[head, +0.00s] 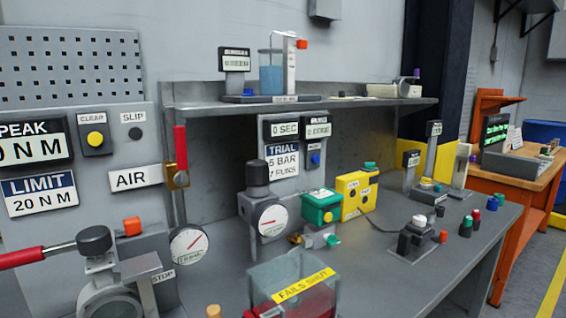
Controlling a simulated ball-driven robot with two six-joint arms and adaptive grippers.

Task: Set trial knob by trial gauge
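The trial sign (282,160) reads "TRIAL 5 BAR" with a second line that looks like "7 RUNS". Below and left of it, a black knob (257,174) stands upright on a grey block. A round white dial gauge (271,219) with a red needle is on the front of that block; I take these as the trial knob and trial gauge. The gauge's numbers are too small to read. The display above the sign (285,130) reads "0 SEC". Neither of my grippers shows in the head view, and nothing touches the knob.
A clear box (293,273) labelled "FAILS SHUT" stands in front of the gauge. A second gauge (189,245) is to the left, by a red lever (180,150). Green (322,206) and yellow (357,193) boxes stand right of the knob. A shelf (330,106) overhangs behind.

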